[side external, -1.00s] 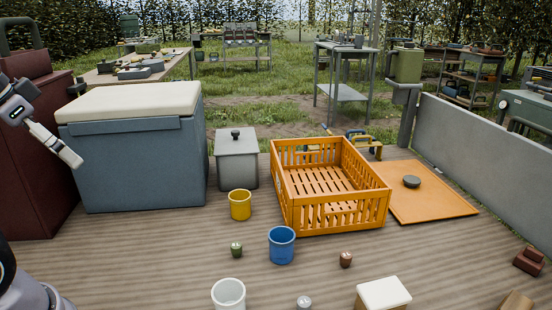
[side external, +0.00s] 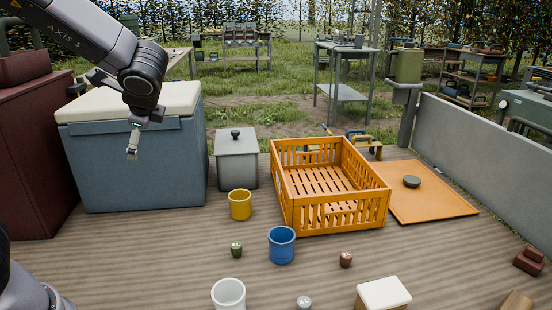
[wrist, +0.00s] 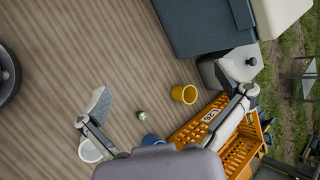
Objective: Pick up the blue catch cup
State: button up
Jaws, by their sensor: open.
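The blue catch cup (side external: 281,246) stands upright on the wooden table, in front of the orange crate. In the wrist view only a small part of the blue cup (wrist: 152,140) shows, mostly hidden behind my gripper body. My gripper (side external: 133,153) is in the air in front of the cooler box, well to the left of the cup and above it. In the wrist view its two fingers (wrist: 172,100) are spread wide with nothing held between them.
The orange crate (side external: 297,219) is behind the blue cup. A yellow cup (side external: 240,205), a white cup (side external: 228,294) and a small green weight (side external: 236,250) stand near it. A grey lidded bin (side external: 237,165) and the cooler box (side external: 140,165) stand behind. Bare table lies left of the cups.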

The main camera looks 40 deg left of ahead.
jog(key=w+d+f+m+t+y, duration=0.25)
jog(key=w+f+m, duration=0.3)
jog(key=w, duration=0.35)
jog(key=m+t+h, duration=0.6)
jog(key=m+t, duration=0.2)
jog(key=m, duration=0.8)
send_over(278, 246)
notch_tip(278, 246, down, 20)
jog(key=shift+g+y, duration=0.25)
jog(key=f, duration=0.6)
jog(key=shift+w+f, duration=0.3)
jog(key=shift+f, duration=0.05)
jog(key=shift+x, duration=1.1)
jog(key=shift+w+a+f, duration=0.2)
jog(key=shift+w, duration=0.15)
jog(key=c, duration=1.1)
